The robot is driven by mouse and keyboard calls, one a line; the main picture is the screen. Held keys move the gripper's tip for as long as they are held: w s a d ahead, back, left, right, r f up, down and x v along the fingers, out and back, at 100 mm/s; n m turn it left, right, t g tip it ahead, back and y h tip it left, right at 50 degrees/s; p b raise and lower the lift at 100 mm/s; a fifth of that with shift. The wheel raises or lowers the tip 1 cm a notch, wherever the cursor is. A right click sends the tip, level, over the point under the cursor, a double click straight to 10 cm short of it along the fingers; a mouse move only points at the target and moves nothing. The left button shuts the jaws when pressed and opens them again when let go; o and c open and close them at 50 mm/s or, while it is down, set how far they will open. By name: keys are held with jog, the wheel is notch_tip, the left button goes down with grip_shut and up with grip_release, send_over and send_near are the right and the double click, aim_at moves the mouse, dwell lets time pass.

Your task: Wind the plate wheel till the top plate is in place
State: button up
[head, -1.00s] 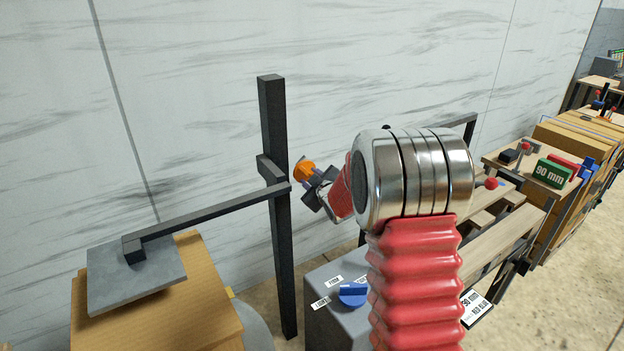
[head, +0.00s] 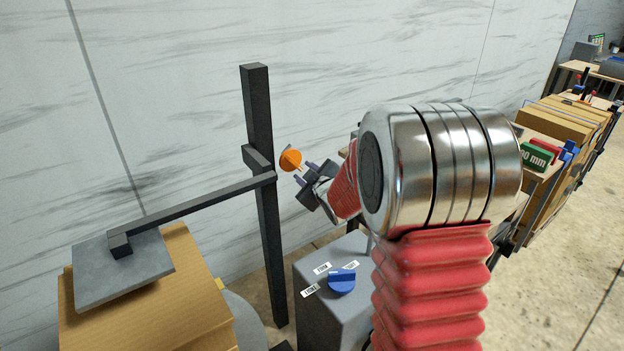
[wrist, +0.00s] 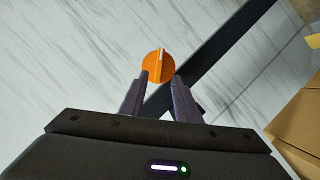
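The plate wheel is a small orange knob (head: 290,160) just right of the dark post. In the wrist view the orange knob (wrist: 156,68) has a pale raised bar across its face, standing nearly upright. My gripper (head: 305,174) is open and empty, its fingers pointing at the knob with a small gap between. In the wrist view my gripper (wrist: 162,82) has its two fingertips just below the knob. The top plate is a grey slab (head: 150,268) at the end of a dark arm, over a cardboard box; I cannot tell whether it touches the box.
The dark post (head: 264,225) stands close beside my gripper. A grey cabinet (head: 315,310) with a blue knob (head: 342,281) and labels stands below. The cardboard box (head: 190,320) is at lower left. A pale marble wall (head: 380,50) is behind. Shelving runs off to the right.

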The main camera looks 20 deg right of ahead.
jog(key=shift+v, duration=2.75)
jog(key=shift+f, duration=0.1)
jog(key=s+d+f+m+g+h, duration=0.1)
jog(key=s+d+f+m+g, duration=0.2)
jog(key=f, duration=0.4)
jog(key=s+a+m+g, duration=0.1)
jog(key=s+g, duration=0.1)
jog(key=s, duration=0.4)
jog(key=s+a+m+g, duration=0.2)
jog(key=s, duration=0.3)
jog(key=s+a+m+g, duration=0.1)
jog(key=s+a+g, duration=0.1)
jog(key=s, duration=0.4)
jog(key=shift+s+a+r+m, duration=0.25)
jog(key=shift+s+r+m, duration=0.05)
jog(key=shift+r, duration=0.05)
jog(key=s+a+r+y, duration=0.1)
jog(key=s+a+r, duration=0.9)
jog(key=s+a, duration=0.2)
jog(key=shift+s+a+y, duration=0.15)
jog(key=shift+s+y, duration=0.25)
jog(key=shift+s, duration=0.3)
